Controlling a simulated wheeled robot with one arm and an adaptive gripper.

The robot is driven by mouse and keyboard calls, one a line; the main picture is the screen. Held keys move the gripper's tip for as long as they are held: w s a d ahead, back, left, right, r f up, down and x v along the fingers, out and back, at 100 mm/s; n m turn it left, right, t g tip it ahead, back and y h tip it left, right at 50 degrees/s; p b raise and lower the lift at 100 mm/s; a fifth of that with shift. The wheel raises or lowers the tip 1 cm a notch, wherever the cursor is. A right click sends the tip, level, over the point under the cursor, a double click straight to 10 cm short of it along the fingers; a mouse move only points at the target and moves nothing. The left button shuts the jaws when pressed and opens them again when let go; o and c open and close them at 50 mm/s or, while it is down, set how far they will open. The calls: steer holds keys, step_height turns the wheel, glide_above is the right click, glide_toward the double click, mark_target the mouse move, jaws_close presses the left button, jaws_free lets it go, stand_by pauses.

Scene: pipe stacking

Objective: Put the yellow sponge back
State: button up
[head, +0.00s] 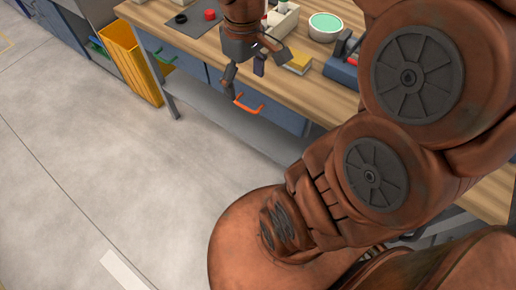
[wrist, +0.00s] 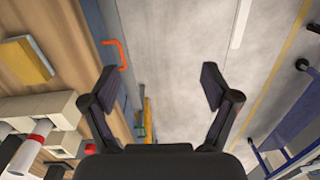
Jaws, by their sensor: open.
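The yellow sponge (head: 299,62) lies on the wooden workbench (head: 332,80) near its front edge. It also shows at the upper left of the wrist view (wrist: 25,60). My gripper (head: 248,75) is open and empty. In the head view it hangs at the bench's front edge, left of the sponge and apart from it. In the wrist view my gripper's fingers (wrist: 163,88) are spread, with only the floor and the bench front between and beyond them.
A light box (head: 283,20) with bottles, a bowl of green stuff (head: 325,26) and a blue-grey tool (head: 343,66) stand near the sponge. A yellow bin (head: 130,60) stands left; the floor in front is clear.

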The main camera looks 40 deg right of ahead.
steer(key=s+a+f+m, duration=0.1)
steer(key=s+a+f, duration=0.1)
steer(key=s, duration=0.5)
steer(key=s+a+f+m+g, duration=0.1)
steer(key=s+a+f, duration=0.1)
steer(key=s+a, duration=0.3)
steer(key=shift+s+m+h, duration=0.3)
steer(key=shift+s+m, duration=0.1)
steer(key=shift+s, duration=0.7)
steer(key=shift+a, duration=0.1)
step_height(320, 180, up, 7)
steer(key=p, duration=0.7)
